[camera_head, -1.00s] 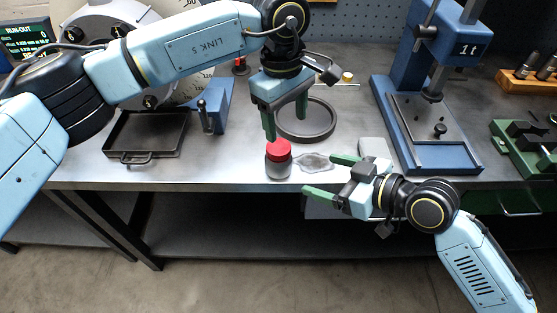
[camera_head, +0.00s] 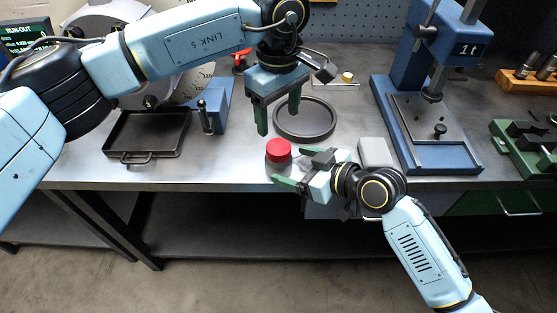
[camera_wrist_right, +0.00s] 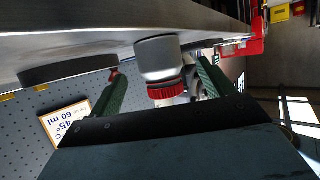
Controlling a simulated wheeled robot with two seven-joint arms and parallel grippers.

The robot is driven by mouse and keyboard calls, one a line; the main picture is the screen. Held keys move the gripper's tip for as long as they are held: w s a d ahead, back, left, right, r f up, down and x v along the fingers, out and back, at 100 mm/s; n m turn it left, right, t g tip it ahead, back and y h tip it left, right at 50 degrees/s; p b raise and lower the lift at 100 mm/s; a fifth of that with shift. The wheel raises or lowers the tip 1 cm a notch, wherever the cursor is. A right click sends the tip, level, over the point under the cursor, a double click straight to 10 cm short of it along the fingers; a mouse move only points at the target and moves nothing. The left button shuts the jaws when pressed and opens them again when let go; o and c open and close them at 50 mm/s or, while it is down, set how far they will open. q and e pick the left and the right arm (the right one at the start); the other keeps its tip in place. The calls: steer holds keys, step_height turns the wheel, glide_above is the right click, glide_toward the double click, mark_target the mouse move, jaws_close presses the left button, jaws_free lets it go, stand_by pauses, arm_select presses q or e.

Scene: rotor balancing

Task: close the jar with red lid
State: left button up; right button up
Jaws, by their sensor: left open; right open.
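The red lid (camera_head: 278,149) sits on the small grey jar near the bench's front edge. In the right wrist view the jar body (camera_wrist_right: 157,58) and ribbed red lid (camera_wrist_right: 166,90) show between my finger tips. I cannot tell whether the lid is fully screwed down. My right gripper (camera_head: 286,166) is open at the jar's front right, one finger on each side of it, with no clear contact. My left gripper (camera_head: 278,122) is open and empty, pointing down just behind and above the lid. The lower jar is mostly hidden in the head view.
A dark ring (camera_head: 305,133) lies behind the jar. A black tray (camera_head: 146,155) is at left, and a blue press (camera_head: 440,160) at right. A light grey block (camera_head: 375,152) sits right of my right gripper. The bench left of the jar is clear.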

mark_target(289, 164)
steer(key=shift+x, duration=2.55)
steer(key=shift+c, duration=0.3)
